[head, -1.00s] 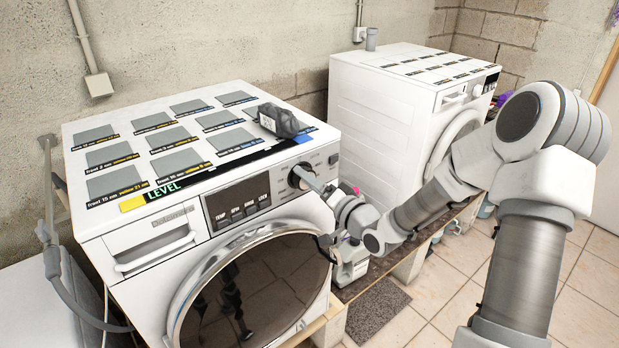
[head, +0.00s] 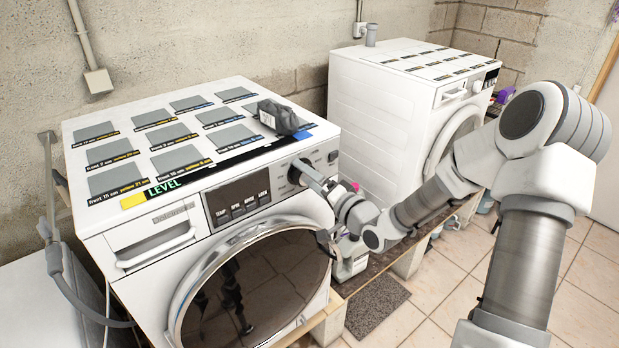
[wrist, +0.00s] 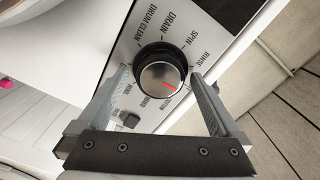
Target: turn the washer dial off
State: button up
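The washer dial (wrist: 160,78) is a round knob with a black rim, a silver face and a red pointer mark. The mark points to the lower right in the wrist view. Printed labels ring it; DRUM CLEAN, DRAIN, SPIN and RINSE are readable. Labels at the lower side are partly hidden, and I cannot make out an OFF mark. My gripper (wrist: 160,75) is open, one finger on each side of the dial, with small gaps appearing between fingers and rim. In the head view, my gripper (head: 306,173) reaches the panel of the front washer (head: 140,215) and covers part of the dial.
A dark grey object (head: 278,117) lies on the washer's top near the dial. A display panel (head: 237,200) is left of the dial, above the round door (head: 255,290). A second white machine (head: 395,125) stands behind. A bottle (head: 350,258) stands below my wrist.

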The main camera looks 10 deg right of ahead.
jog(key=shift+s, duration=0.1)
jog(key=b+v, duration=0.1)
jog(key=v, duration=1.6)
jog(key=shift+b, duration=0.3)
jog(key=shift+d, duration=0.1)
